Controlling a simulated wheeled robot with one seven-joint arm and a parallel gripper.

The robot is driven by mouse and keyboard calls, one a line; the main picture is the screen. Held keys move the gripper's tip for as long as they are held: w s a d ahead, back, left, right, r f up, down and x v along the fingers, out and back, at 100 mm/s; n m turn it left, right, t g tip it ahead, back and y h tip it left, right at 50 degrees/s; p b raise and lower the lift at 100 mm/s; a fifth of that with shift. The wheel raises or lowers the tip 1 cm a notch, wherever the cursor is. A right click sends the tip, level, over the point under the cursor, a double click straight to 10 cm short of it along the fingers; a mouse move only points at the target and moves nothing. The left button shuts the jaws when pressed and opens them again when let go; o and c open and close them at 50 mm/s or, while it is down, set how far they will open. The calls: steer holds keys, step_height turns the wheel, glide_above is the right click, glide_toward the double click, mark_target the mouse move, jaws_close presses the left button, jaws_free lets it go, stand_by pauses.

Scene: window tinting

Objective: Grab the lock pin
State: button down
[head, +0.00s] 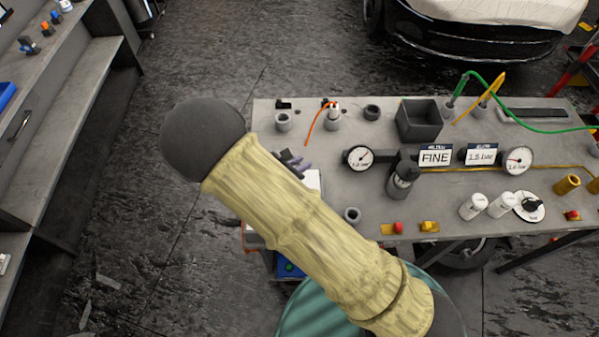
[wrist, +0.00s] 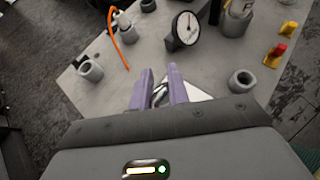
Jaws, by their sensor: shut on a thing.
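My gripper (wrist: 158,78) shows two purple fingers in the wrist view, low over the left part of the grey bench. They are shut on a small silvery piece, the lock pin (wrist: 158,94), which shows between them. Its lower end and shape are partly hidden by the fingers and the gripper body. In the head view my gripper (head: 293,162) is mostly behind my yellow-covered arm, and the pin cannot be made out there.
A white flat piece (head: 314,183) lies below the fingers. On the bench (head: 300,135) stand grey cups (head: 283,122), a round gauge (head: 359,158), a black bin (head: 419,120) and a low ring (head: 352,215). An orange cord (head: 314,124) hangs nearby.

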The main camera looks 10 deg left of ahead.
steer(key=shift+r, duration=0.65)
steer(key=s+a+b, duration=0.6)
steer(key=s+a, duration=0.3)
steer(key=s, duration=0.6)
steer(key=shift+s+a, duration=0.2)
